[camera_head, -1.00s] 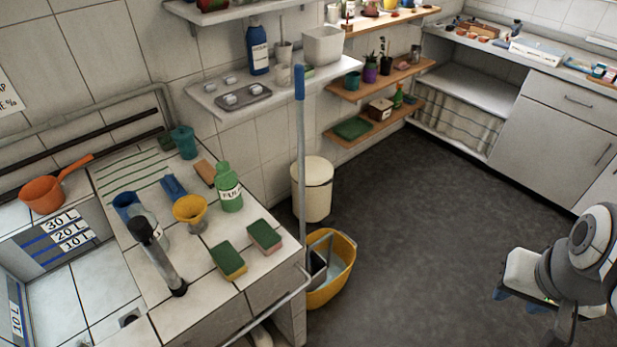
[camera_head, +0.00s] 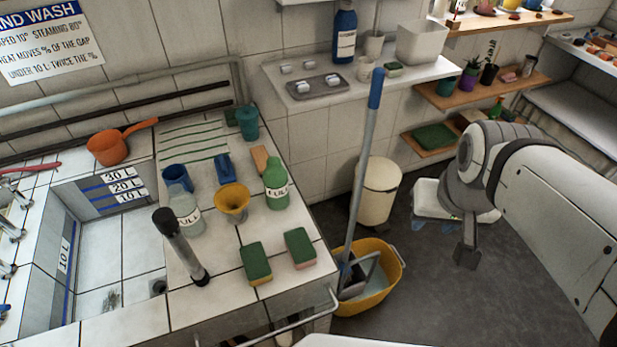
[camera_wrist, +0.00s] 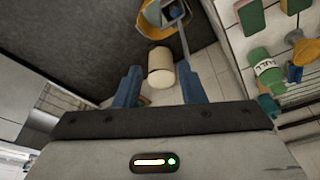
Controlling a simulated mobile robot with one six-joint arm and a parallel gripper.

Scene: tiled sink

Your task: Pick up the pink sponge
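The pink sponge (camera_head: 301,250) has a green top and lies on the tiled counter near its right front edge. It also shows at the top right of the wrist view (camera_wrist: 251,19). A similar yellow sponge with a green top (camera_head: 257,264) lies just left of it. My gripper (camera_head: 436,222) is right of the counter, well apart from both sponges and partly hidden by the wrist. The wrist view shows its two blue fingers (camera_wrist: 160,86) spread apart with nothing between them.
A green bottle (camera_head: 276,185), yellow funnel (camera_head: 232,201) and clear bottle (camera_head: 186,212) stand behind the sponges. A mop handle (camera_head: 366,160) rises from the yellow bucket (camera_head: 386,284), between counter and gripper.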

